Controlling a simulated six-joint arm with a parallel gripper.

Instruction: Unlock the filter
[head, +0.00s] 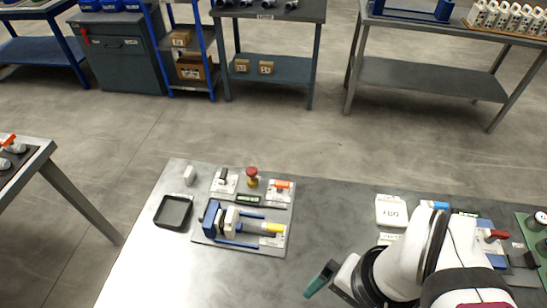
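The filter press (228,222) stands on a grey base plate on the table, left of the middle in the head view. It has blue end parts, blue rails and a pale plate (231,221) between them. A yellow handle (273,228) sticks out at its right end. Behind it are a dark-handled fitting (224,179), a red knob (252,176) and an orange-red lever (282,185) on a pale plate. My gripper (317,283) has teal fingers and is to the right and nearer than the press, apart from it. Its finger gap cannot be made out.
A black tray (160,222) and a small white block (189,175) lie left of the press. A white labelled box (391,211) stands behind my arm, and a green board (527,238) is at the far right. The tabletop between press and box is clear.

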